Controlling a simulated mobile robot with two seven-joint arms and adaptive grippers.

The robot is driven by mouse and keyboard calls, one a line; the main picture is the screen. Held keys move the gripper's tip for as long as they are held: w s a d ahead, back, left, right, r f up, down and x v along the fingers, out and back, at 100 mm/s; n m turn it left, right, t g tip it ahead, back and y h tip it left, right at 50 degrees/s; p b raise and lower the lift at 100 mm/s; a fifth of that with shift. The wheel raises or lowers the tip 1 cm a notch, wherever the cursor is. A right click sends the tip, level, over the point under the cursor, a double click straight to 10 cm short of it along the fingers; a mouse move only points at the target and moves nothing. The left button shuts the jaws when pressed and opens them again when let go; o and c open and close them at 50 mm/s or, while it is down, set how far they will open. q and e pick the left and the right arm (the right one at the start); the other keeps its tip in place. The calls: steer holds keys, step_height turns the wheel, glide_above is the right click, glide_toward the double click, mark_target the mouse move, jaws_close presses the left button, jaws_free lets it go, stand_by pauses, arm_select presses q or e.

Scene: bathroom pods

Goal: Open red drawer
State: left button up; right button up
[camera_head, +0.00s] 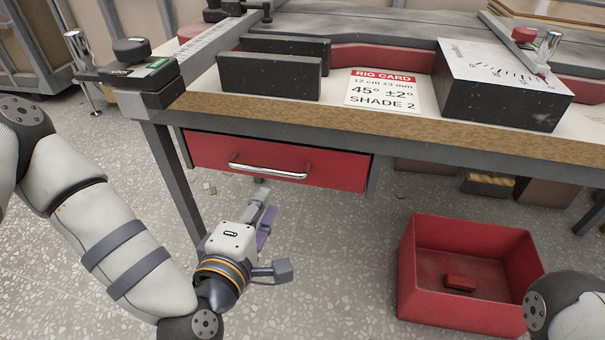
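The red drawer (335,172) hangs under the workbench, left of centre. Its front looks flush below the bench edge, so it appears closed. A curved silver bar handle (268,173) runs across the front. My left gripper (266,208) is below the handle, with its fingers pointing up and away toward the drawer's underside. It looks apart from the handle. The fingers are small and partly overlap, so I cannot tell how far apart they are. My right gripper is out of view; only part of my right arm shows at lower right.
The workbench (420,129) carries dark blocks (268,77), a rig card (383,92) and a black angle block (500,88). A bench leg (175,185) stands left of the drawer. A red bin (455,310) with a small red block sits on the floor at right.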

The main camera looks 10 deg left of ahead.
mark_target(279, 174)
arm_select(q)
steer(key=x, duration=0.5)
steer(key=b+x, duration=0.1)
steer(key=x, duration=0.5)
steer(key=shift+w+a+b, duration=0.15)
steer(key=shift+w+b, duration=0.15)
steer(key=shift+c, duration=0.6)
jaws_close()
